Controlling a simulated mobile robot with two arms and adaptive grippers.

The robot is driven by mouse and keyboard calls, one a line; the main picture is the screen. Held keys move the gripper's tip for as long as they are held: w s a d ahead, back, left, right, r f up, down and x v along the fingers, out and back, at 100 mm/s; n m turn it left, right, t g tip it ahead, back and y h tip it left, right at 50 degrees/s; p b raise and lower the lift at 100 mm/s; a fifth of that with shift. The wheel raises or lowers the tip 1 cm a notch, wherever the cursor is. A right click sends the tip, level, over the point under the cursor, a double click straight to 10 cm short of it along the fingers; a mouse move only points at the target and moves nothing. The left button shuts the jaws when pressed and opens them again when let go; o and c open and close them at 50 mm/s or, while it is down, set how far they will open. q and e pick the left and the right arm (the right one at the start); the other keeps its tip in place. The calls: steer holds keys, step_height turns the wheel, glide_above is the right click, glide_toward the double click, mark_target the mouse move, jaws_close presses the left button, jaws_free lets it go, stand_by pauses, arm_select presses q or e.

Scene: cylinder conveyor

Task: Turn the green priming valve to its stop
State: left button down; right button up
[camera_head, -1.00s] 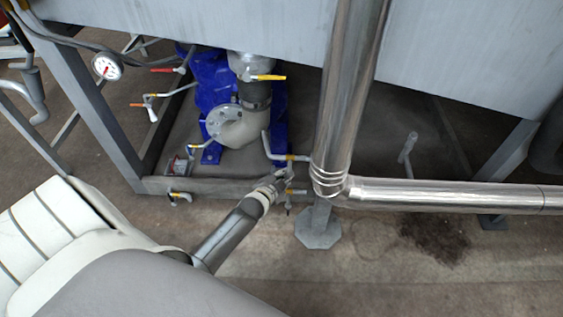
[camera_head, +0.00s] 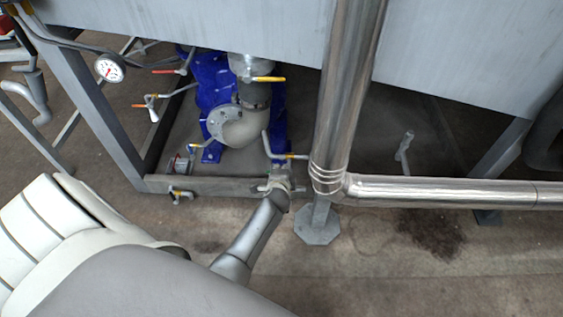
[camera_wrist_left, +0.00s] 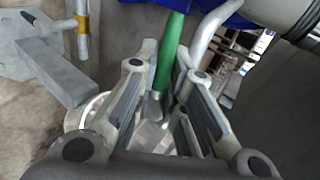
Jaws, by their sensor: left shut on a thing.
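The green handle of the priming valve (camera_wrist_left: 170,45) stands between the two fingers in the left wrist view, its silver stem running down toward the palm. My left gripper (camera_wrist_left: 165,68) is shut on this handle. In the head view my left gripper (camera_head: 279,180) is at the lower frame rail, just left of the shiny vertical pipe. The green handle cannot be made out there, as the gripper covers it.
A shiny pipe (camera_head: 343,100) bends to the right beside my gripper. A blue pump (camera_head: 214,85) stands behind. Other valves with red, orange and yellow handles are at the left. A pressure gauge (camera_head: 110,68) hangs upper left.

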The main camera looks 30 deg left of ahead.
stand_by(0.7)
arm_select(q)
steer(key=c, duration=1.5)
jaws_free()
steer(key=shift+v, duration=6.05)
steer(key=shift+d, duration=0.15)
